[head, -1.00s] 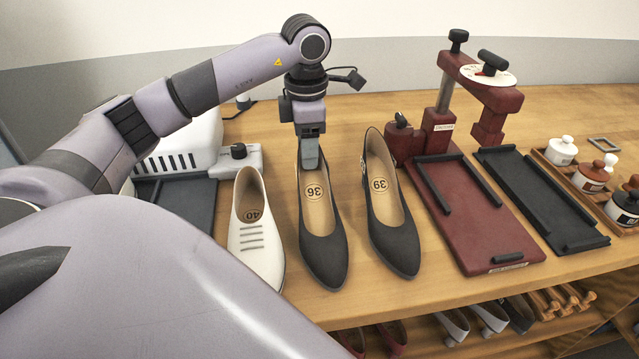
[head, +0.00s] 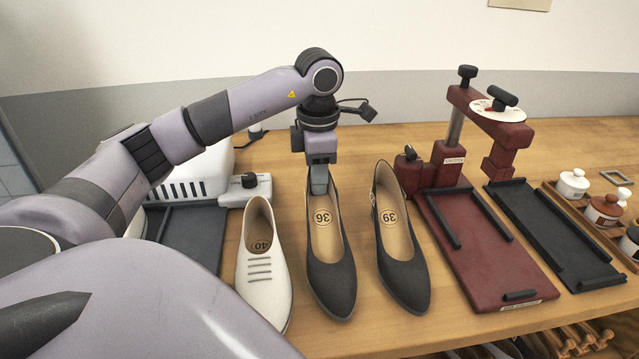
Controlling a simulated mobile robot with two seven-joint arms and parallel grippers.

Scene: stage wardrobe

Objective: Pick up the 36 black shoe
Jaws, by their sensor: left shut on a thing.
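The black shoe marked 36 (head: 331,279) stands on the wooden table in the middle of the head view, toe toward me. My left gripper (head: 319,188) points down at its heel end and is shut on the back of the shoe. The exact grip on the heel is partly hidden by the fingers. No gap shows clearly between the shoe's sole and the table. My right gripper is not in view.
A black shoe marked 39 (head: 405,272) stands close on the right. A white laced shoe marked 40 (head: 262,290) stands close on the left. A dark red press (head: 490,265) and a black tray (head: 560,240) are farther right. A white machine (head: 190,180) is behind left.

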